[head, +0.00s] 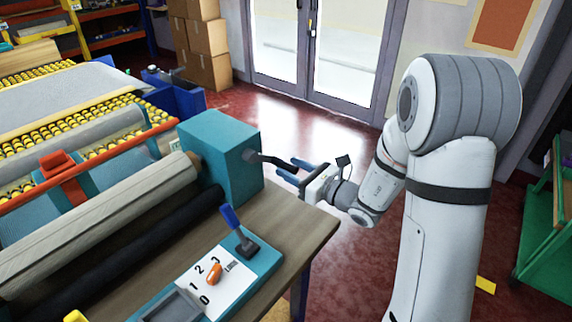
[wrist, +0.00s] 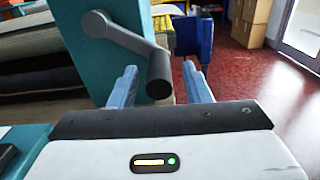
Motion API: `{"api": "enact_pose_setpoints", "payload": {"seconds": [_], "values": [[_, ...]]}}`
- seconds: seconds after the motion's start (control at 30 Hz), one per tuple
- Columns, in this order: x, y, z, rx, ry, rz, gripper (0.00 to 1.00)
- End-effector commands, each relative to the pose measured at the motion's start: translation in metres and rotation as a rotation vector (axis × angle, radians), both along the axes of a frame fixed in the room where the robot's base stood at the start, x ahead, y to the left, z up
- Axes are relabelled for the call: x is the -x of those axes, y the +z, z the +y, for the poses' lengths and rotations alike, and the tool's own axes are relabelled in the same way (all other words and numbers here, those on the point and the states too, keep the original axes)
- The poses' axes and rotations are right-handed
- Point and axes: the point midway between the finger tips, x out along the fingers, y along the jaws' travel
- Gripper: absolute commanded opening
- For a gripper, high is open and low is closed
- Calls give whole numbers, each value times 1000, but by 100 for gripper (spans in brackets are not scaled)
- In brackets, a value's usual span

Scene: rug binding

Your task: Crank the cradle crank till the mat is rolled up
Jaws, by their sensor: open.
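The cradle crank (head: 268,158) sticks out from the right side of a teal housing (head: 222,165). In the wrist view the crank arm (wrist: 128,38) slants down right from its round hub to a dark cylindrical handle (wrist: 159,78). My gripper (head: 285,166) is open at the crank's outer end. In the wrist view its blue fingers stand on either side of the handle, with gaps showing; I cannot tell how deep the handle sits between them. A beige mat roll (head: 110,225) lies left of the housing, above a dark roller (head: 150,245).
A panel (head: 228,285) numbered 0 to 3 with an orange pointer and a blue-handled lever (head: 238,230) sits on the wooden bench (head: 300,225). Yellow roller conveyors lie left. A blue bin (head: 180,98) and cartons (head: 205,50) stand behind. Red floor is open beyond the bench.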

Motion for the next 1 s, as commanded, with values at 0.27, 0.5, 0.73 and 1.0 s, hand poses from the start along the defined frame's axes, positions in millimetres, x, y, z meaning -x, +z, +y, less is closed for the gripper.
{"api": "enact_pose_setpoints", "payload": {"seconds": [0.27, 0.5, 0.73, 1.0], "values": [[-15, 0, 20, 1, 1, 1, 44], [-16, 0, 20, 1, -1, 1, 44], [-16, 0, 20, 1, -1, 1, 27], [-16, 0, 19, 1, -2, 0, 5]]}}
